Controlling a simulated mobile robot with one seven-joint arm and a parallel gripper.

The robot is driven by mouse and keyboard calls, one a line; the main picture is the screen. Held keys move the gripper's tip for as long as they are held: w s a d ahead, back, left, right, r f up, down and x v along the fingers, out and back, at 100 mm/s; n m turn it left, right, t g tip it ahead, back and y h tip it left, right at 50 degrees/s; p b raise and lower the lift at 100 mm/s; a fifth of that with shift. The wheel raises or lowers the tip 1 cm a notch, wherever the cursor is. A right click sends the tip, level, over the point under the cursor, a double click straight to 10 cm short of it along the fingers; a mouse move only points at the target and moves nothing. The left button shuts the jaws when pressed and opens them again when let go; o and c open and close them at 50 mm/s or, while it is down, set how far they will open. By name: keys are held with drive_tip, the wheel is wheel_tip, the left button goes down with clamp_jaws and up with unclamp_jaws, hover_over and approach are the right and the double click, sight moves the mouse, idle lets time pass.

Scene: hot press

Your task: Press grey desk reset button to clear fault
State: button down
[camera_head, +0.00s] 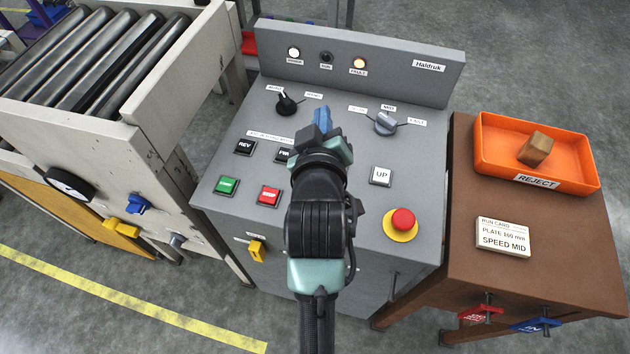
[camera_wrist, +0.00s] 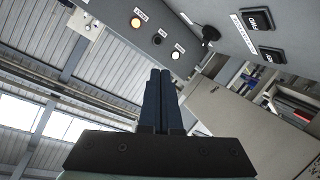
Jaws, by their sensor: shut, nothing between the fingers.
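The grey desk (camera_head: 345,110) stands in the middle, with a raised back panel. Its fault lamp (camera_head: 359,63) is lit amber and also shows in the wrist view (camera_wrist: 136,22). I cannot make out a button labelled reset; my arm covers the middle of the desk top. My gripper (camera_head: 321,116) is over the desk between the two selector knobs, pointing toward the back panel. Its blue fingers lie together with nothing between them, as in the wrist view (camera_wrist: 161,76). Contact with the desk cannot be told.
REV (camera_head: 245,147), FWD (camera_head: 283,155), green (camera_head: 227,186), red (camera_head: 268,195) and UP (camera_head: 380,176) buttons surround my arm. A red mushroom button (camera_head: 402,220) sits front right. Selector knobs (camera_head: 286,104) (camera_head: 385,123) stand behind. An orange reject tray (camera_head: 487,160) is on the brown table.

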drive_tip(key=s+a+f+n+g+p, duration=0.1)
drive_tip(key=s+g+p, duration=0.4)
drive_tip(key=p, duration=1.2)
drive_tip(key=s+n, duration=0.1)
drive_tip(key=s, duration=0.3)
drive_tip(key=shift+f+n+p, duration=0.3)
drive_tip(key=shift+f, duration=0.1)
drive_tip(key=shift+s, duration=0.1)
wheel_tip(320, 180, down, 8)
drive_tip(key=b, duration=0.7)
drive_tip(key=shift+r, duration=0.25)
drive_tip(key=shift+f+b, duration=0.4)
drive_tip(key=shift+f, duration=0.25)
drive_tip(key=shift+f, duration=0.4)
